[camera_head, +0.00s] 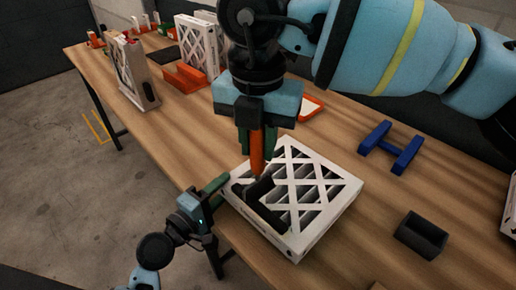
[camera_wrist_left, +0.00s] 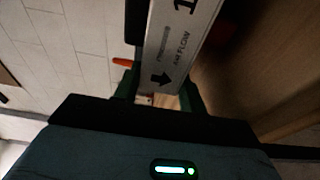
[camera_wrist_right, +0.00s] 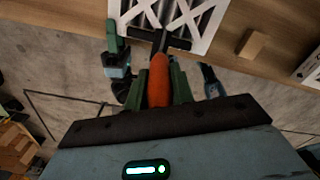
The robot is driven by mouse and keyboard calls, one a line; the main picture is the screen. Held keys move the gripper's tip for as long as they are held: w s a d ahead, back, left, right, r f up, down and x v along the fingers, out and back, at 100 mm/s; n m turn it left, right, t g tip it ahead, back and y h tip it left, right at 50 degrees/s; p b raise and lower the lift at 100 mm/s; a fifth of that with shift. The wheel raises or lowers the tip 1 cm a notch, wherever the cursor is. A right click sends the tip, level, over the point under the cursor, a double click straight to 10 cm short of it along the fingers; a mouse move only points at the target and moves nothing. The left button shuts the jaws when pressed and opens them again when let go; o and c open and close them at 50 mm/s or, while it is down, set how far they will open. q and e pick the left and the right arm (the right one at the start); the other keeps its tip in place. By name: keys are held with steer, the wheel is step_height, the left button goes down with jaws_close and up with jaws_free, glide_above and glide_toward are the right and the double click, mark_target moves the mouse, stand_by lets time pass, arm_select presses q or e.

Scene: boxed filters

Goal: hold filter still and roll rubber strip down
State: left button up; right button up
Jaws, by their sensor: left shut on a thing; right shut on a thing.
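The white-framed filter (camera_head: 318,180) with a lattice face lies flat at the table's front edge. My left gripper (camera_head: 218,192) is shut on its left corner; in the left wrist view the filter's printed side (camera_wrist_left: 180,45), with an arrow, sits between the fingers. My right gripper (camera_head: 257,145) points down over the filter and is shut on the orange handle (camera_head: 257,155) of a tool. The tool's black head (camera_head: 259,188) is at the filter's left part; in the right wrist view it overlaps the frame. Dark material (camera_head: 276,216) lies along that side; I cannot tell strip from tool head clearly.
A blue H-shaped stand (camera_head: 391,148) and an open black box (camera_head: 420,236) stand right of the filter. An orange tray (camera_head: 310,107) is behind my right gripper. Upright filters (camera_head: 133,75) and an orange holder (camera_head: 185,78) stand farther back. Bare table lies left of the filter.

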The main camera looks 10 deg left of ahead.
mark_target(258, 159)
steer(key=shift+r, duration=1.75)
steer(key=shift+f, duration=0.1)
steer(key=shift+f, duration=3.55)
steer(key=shift+r, duration=0.1)
steer(key=shift+r, duration=3.55)
steer(key=shift+f, duration=0.1)
steer(key=shift+f, duration=3.15)
